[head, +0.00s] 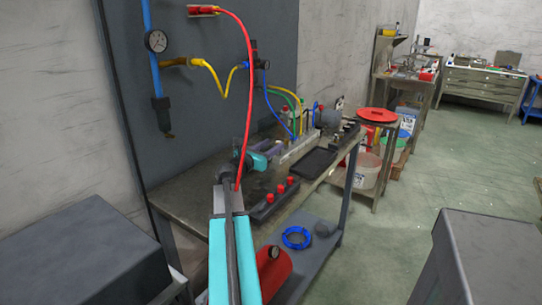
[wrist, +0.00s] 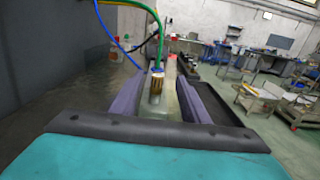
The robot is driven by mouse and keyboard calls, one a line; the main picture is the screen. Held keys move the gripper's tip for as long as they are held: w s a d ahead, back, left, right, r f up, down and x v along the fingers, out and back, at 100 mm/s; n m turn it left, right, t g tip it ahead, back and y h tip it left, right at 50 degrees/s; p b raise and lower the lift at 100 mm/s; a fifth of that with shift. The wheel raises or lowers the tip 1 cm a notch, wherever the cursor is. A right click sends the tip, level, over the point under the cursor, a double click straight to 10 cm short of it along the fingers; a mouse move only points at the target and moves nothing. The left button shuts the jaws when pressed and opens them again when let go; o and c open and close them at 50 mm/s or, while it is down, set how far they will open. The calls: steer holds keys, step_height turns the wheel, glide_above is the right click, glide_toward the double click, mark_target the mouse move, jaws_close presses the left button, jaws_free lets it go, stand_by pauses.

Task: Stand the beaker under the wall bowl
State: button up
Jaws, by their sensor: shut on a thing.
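A brass-coloured fitting shows at or behind the beaker; I cannot tell which. In the head view I cannot make out the beaker.
A red hose (head: 252,80) arcs down in front of the panel. The bench (head: 185,205) carries a dark block with red knobs (head: 281,189) and a black tray (head: 305,161). Its left end is bare. A grey box (head: 85,250) stands front left.

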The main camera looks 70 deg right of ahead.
steer(key=shift+f, duration=1.85)
steer(key=shift+f, duration=0.15)
steer(key=o, duration=1)
steer(key=shift+a+r, duration=0.1)
steer(key=shift+r, duration=0.1)
steer(key=shift+b+v, duration=0.6)
steer(key=shift+v, duration=5.35)
